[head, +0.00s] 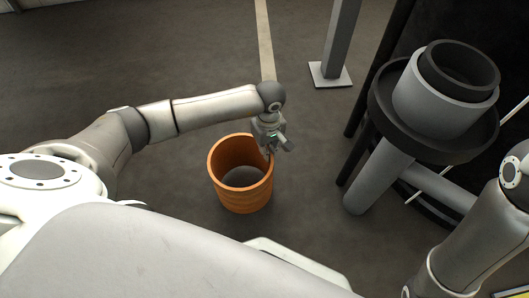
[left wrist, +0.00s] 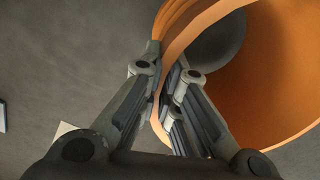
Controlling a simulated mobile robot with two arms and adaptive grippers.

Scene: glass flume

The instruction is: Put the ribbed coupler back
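The ribbed coupler (head: 240,196) is a wide orange hollow cylinder with ribs around its outside. It is upright or nearly so, in the middle of the head view. My left gripper (head: 267,152) is at the right part of its rim, pointing down. In the left wrist view the coupler (left wrist: 285,75) fills the upper right. There my left gripper (left wrist: 163,72) has its fingers on either side of the coupler's wall, closed on it. I cannot tell whether the coupler touches the floor. My right gripper is out of view.
A grey pipe stand with a dark flange (head: 440,145) and nested grey rings (head: 425,105) stands at the right. A grey post on a light base plate (head: 330,75) is behind. A pale stripe (head: 264,40) crosses the floor. Floor left of the coupler is clear.

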